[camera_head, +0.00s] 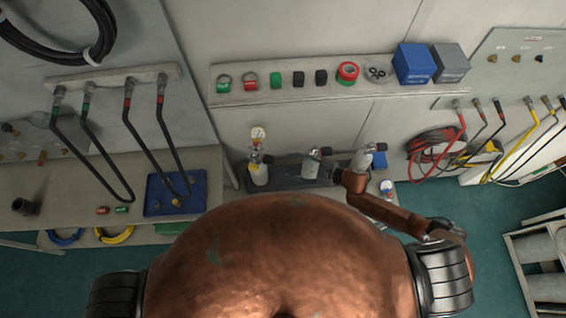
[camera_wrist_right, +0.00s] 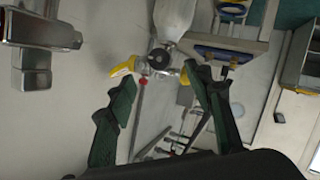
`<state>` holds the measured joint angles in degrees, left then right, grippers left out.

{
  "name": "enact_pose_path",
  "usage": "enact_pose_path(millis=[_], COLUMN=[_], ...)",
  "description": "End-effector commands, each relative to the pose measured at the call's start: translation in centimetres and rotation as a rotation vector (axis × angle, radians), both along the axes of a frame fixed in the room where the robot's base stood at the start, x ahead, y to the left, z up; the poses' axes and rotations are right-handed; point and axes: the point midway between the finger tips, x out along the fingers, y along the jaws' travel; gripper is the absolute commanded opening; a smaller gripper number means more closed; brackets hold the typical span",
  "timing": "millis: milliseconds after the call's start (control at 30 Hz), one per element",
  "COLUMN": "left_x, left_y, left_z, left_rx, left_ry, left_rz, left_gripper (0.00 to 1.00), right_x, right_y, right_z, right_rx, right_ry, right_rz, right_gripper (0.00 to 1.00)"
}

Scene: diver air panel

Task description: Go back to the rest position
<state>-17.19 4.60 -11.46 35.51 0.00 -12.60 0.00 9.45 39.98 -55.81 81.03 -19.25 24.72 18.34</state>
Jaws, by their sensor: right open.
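My right gripper (camera_wrist_right: 158,82) shows in the wrist view with its two dark green fingers spread apart. Nothing is held between them. Beyond the fingertips is a metal valve fitting (camera_wrist_right: 163,58) with a yellow part beside it; I cannot tell that anything touches it. In the head view my copper right arm reaches from the lower right towards the bench by the wall, and its end is close to a grey fitting (camera_head: 364,158). My left gripper is not in view.
A shelf (camera_head: 300,92) on the wall holds rings, tape and blue and grey boxes (camera_head: 414,63). A gauge fitting (camera_head: 258,165) and another fitting (camera_head: 312,165) stand on the bench. A blue tray (camera_head: 160,205) is at left. Hoses (camera_head: 435,150) hang at right.

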Motion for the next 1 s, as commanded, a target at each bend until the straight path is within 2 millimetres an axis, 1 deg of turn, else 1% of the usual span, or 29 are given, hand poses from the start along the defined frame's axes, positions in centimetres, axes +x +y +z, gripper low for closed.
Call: enact_pose_path(millis=[100, 200, 767, 867, 967, 1000], left_x=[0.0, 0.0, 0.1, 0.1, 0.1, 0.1], left_y=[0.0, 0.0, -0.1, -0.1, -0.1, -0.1], left_z=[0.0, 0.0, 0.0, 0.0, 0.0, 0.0], left_rx=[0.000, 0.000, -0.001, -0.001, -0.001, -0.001], left_ry=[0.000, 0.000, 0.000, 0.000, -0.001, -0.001], left_rz=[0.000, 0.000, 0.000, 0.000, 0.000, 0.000], left_gripper=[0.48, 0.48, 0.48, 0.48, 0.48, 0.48], right_x=[-0.5, -0.7, -0.7, -0.4, 0.7, 1.3], right_y=[-1.0, -1.3, -1.3, -1.0, -0.3, -0.2], right_z=[0.3, 0.5, 0.5, 0.9, 1.8, 2.4], right_rx=[0.000, 0.001, 0.001, 0.007, 0.018, 0.023], right_ry=[0.000, 0.001, 0.000, -0.001, 0.001, 0.008], right_rz=[0.001, 0.001, 0.000, -0.028, -0.121, -0.180], right_gripper=[0.47, 0.47, 0.47, 0.47, 0.47, 0.47])
